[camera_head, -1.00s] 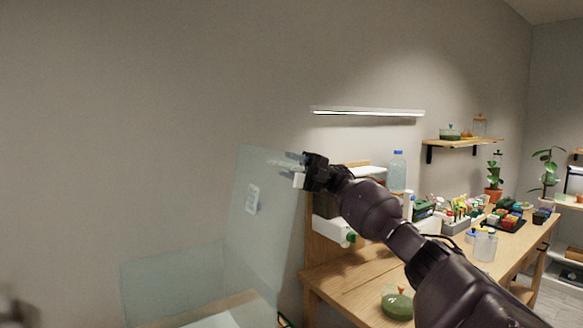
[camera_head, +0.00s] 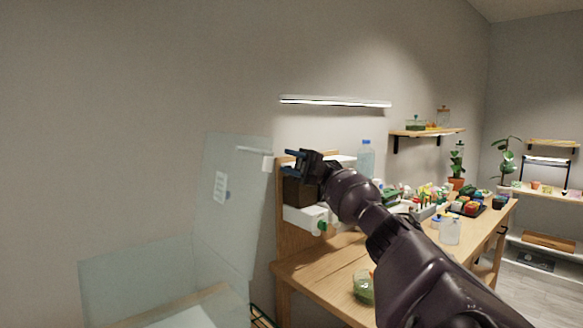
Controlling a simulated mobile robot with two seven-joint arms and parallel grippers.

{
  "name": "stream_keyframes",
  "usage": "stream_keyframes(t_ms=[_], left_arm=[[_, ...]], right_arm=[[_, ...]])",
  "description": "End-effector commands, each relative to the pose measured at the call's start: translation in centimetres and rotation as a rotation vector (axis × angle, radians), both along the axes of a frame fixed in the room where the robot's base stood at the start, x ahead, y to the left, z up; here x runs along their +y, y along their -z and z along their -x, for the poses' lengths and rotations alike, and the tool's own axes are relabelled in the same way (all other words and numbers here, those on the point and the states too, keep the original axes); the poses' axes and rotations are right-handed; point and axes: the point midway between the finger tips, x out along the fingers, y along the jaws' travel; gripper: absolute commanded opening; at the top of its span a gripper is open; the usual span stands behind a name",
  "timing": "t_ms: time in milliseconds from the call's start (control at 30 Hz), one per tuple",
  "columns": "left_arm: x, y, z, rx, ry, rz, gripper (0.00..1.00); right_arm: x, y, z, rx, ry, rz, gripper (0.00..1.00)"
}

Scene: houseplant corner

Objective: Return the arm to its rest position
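My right arm comes in from the lower right and reaches up to the middle of the head view. Its dark gripper (camera_head: 291,162) points left, with its two fingers apart and nothing between them. It appears just right of a white bar handle (camera_head: 266,162) by the clear panel (camera_head: 222,190), with a small gap between them in the picture. My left gripper is not in view.
A wooden table (camera_head: 325,268) runs along the wall at the right, partly behind my arm. A wall shelf (camera_head: 428,133) hangs above.

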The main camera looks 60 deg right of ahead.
Motion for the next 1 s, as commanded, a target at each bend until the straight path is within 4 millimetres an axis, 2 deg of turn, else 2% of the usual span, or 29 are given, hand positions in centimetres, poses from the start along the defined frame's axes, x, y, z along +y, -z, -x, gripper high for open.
stream_keyframes(t_ms=[200,800,900,1000], left_arm=[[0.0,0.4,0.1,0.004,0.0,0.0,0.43],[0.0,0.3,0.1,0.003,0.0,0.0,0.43],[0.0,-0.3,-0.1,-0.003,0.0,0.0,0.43],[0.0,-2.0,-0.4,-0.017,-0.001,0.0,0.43]], right_arm=[[-0.7,0.3,0.2,0.0,-0.001,0.0,0.38],[-0.7,0.2,0.3,0.0,-0.001,0.0,0.38],[-0.7,-0.6,0.5,-0.007,-0.001,0.0,0.38],[-0.7,-2.8,1.1,-0.025,-0.001,0.001,0.38]])
